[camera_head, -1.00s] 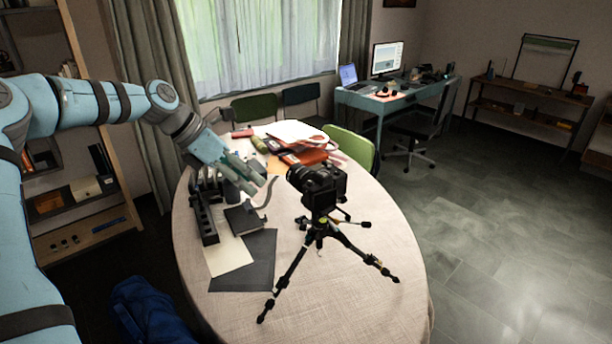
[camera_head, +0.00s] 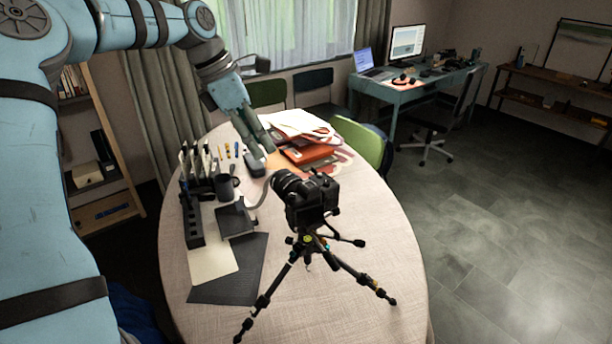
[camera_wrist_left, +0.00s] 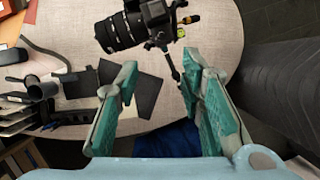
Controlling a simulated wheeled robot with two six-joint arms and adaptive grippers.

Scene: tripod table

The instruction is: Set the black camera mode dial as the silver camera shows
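The black camera (camera_head: 311,200) sits on a small black tripod (camera_head: 312,245) on the round table, its lens pointing left. It also shows at the top of the left wrist view (camera_wrist_left: 138,25), lens toward the left. Its mode dial is too small to make out. I cannot identify a silver camera in either view. My left gripper (camera_head: 264,146) is above the table, left of and beyond the black camera, apart from it. In the left wrist view its two fingers (camera_wrist_left: 160,78) are spread with nothing between them. My right gripper is in neither view.
A black organiser (camera_head: 192,215), a dark mug (camera_head: 226,187) and a curved grey lamp-like arm (camera_head: 262,192) stand left of the camera. Papers and orange folders (camera_head: 307,153) lie behind it. The tabletop (camera_head: 370,240) right of the tripod is clear.

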